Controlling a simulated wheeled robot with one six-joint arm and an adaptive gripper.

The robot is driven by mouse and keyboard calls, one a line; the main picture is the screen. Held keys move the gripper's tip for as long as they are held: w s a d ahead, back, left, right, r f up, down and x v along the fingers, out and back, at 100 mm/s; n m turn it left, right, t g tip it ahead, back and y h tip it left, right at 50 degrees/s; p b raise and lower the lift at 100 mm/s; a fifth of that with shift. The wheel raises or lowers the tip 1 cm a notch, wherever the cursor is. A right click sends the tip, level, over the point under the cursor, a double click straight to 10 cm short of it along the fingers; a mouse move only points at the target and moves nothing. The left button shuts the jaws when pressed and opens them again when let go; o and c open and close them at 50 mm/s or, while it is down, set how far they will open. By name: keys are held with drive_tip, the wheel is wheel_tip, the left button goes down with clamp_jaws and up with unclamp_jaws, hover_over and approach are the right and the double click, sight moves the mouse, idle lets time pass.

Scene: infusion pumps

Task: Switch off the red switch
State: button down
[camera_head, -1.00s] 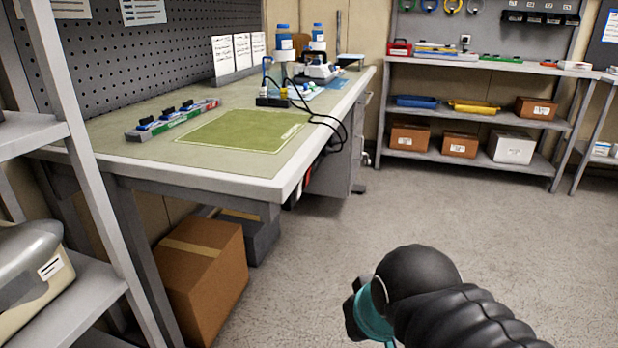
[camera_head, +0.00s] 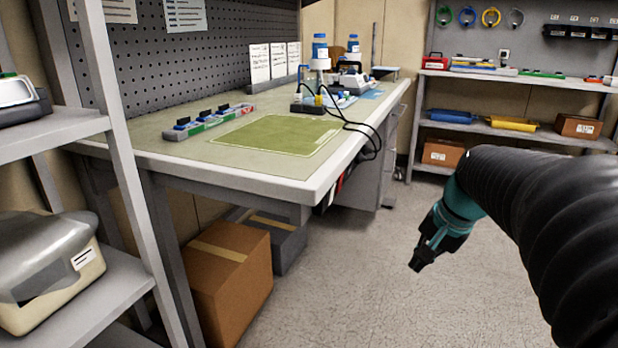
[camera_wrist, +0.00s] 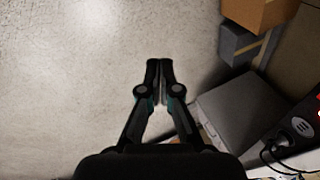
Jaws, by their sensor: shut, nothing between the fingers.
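My gripper (camera_head: 417,266) is shut and empty. It hangs over the open floor to the right of the workbench in the head view, pointing down and left. Its closed fingertips also show in the wrist view (camera_wrist: 160,66), above bare floor. A small red part (camera_head: 340,184) shows under the bench's right edge, near hanging black cords; I cannot tell whether it is the switch. In the wrist view a red glow (camera_wrist: 318,113) sits at the right edge, beside a dark plug (camera_wrist: 300,126). The switch's position is not clear. My gripper is apart from both.
The workbench (camera_head: 280,183) carries a green mat, bottles and devices. Black cords (camera_head: 372,140) hang over its right edge. A grey cabinet (camera_head: 378,170) and cardboard box (camera_head: 230,270) stand below. A metal shelf (camera_head: 52,133) is at left. The floor right of the bench is clear.

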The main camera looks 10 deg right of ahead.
drive_tip(key=w+d+r+m+t+y, duration=0.1)
drive_tip(key=w+d+r+m+y, duration=0.35)
drive_tip(key=w+r+m, duration=0.45)
drive_tip(key=w+a+r+m+y, duration=0.1)
drive_tip(key=a+r+m+y, duration=0.2)
drive_tip(key=r+m, duration=0.2)
drive_tip(key=shift+w+a+r+m+t+b, duration=0.15)
drive_tip(key=shift+w+r+m+t+b, duration=0.2)
drive_tip(key=shift+r, duration=0.6)
